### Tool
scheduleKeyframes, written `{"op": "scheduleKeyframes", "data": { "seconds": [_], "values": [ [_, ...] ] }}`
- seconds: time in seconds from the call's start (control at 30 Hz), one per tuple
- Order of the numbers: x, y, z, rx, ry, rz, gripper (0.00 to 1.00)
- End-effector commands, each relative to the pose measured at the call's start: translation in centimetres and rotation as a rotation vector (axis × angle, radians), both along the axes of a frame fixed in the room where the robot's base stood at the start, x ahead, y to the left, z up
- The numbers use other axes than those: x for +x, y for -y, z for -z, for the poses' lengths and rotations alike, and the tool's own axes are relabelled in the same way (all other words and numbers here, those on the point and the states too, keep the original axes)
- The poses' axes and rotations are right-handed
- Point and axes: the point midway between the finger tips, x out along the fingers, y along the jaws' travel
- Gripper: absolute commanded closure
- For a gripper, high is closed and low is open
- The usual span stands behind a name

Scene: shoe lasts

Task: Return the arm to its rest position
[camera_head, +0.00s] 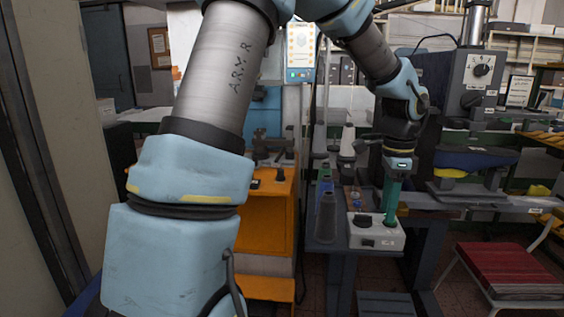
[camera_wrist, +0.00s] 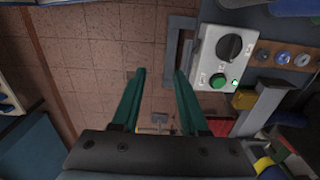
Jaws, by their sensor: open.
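My gripper (camera_head: 391,205) has green fingers and points downward at the end of my light-blue and grey arm. In the wrist view, its two fingers (camera_wrist: 161,74) stand apart with nothing between them, above the tiled floor. A white control box (camera_head: 376,236) appears just below and behind the fingers in the head view. In the wrist view the box (camera_wrist: 203,66) lies right of the fingers, with a black knob (camera_wrist: 229,46) and a green button (camera_wrist: 217,81). I cannot tell how far the fingers are from the box.
An orange cabinet (camera_head: 268,218) stands left of the box. Grey cones (camera_head: 327,217) stand beside it. A red-seated chair (camera_head: 507,268) is at lower right, and a grey machine (camera_head: 478,85) at upper right. Tiled floor (camera_wrist: 85,55) is open left of the fingers.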

Motion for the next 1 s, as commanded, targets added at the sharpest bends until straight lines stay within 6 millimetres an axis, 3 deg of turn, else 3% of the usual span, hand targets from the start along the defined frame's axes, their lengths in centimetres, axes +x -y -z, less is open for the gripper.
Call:
{"op": "scheduleKeyframes", "data": {
  "seconds": [0.27, 0.47, 0.67, 0.77, 0.9, 1.0],
  "values": [
    [0.6, -3.3, 0.6, 0.005, 0.009, -0.146, 0.56],
    [1.1, -7.4, 1.2, 0.005, 0.020, -0.331, 0.56],
    [1.1, -13.8, 2.0, -0.007, 0.039, -0.633, 0.56],
    [0.6, -18.0, 2.4, -0.022, 0.052, -0.844, 0.56],
    [-1.4, -24.5, 3.1, -0.060, 0.073, -1.209, 0.56],
    [-3.0, -28.0, 3.5, -0.094, 0.085, -1.434, 0.56]
  ]
}}
